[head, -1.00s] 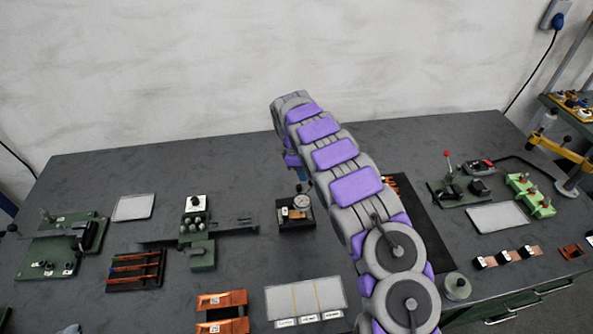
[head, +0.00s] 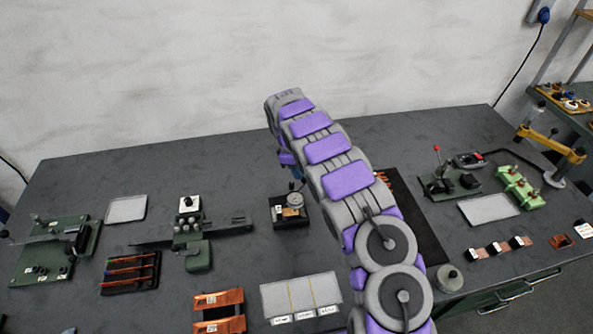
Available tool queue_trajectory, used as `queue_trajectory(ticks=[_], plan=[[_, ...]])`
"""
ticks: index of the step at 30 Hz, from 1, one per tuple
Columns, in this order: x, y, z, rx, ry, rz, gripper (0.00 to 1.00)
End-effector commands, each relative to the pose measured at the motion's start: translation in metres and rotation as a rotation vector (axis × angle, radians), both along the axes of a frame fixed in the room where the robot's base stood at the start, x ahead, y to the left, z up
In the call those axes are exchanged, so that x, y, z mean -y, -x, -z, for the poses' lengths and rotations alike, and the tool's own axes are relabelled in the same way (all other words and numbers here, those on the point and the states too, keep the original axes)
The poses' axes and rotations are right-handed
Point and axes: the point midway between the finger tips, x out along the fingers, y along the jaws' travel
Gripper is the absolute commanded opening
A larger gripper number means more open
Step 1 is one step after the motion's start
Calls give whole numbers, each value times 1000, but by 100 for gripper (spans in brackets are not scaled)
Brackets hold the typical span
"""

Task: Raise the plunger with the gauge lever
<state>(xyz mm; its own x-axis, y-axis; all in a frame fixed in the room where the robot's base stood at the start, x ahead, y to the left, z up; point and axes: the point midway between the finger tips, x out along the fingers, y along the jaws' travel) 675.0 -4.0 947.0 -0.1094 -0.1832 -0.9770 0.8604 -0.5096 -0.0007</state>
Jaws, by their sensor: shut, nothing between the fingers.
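A dial gauge (head: 296,200) with a round pale face stands on a small dark base (head: 285,222) in the middle of the bench. A small brownish part sits beside the dial on that base. My gripper (head: 297,183) hangs from the far end of my arm, just above and against the gauge in the picture. It is shut with nothing held, and is partly hidden by my arm. The gauge's lever and plunger are too small and too covered to make out, so I cannot tell whether my gripper touches the lever.
A green fixture with a grey bar (head: 195,230) stands left of the gauge. A pale labelled tray (head: 300,296) lies in front, with copper pieces (head: 218,312) beside it. A dark mat (head: 418,222) lies right, behind my arm. Bare bench shows behind the gauge.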

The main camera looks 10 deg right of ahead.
Motion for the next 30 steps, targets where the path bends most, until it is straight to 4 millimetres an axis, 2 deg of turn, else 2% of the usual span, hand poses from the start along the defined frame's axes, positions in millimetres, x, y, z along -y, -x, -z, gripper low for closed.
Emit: queue_trajectory(ticks=[14, 30], plan=[[6, 4, -1, -2, 0, 127, 0], [24, 27, -1, -5, 2, 591, 0]])
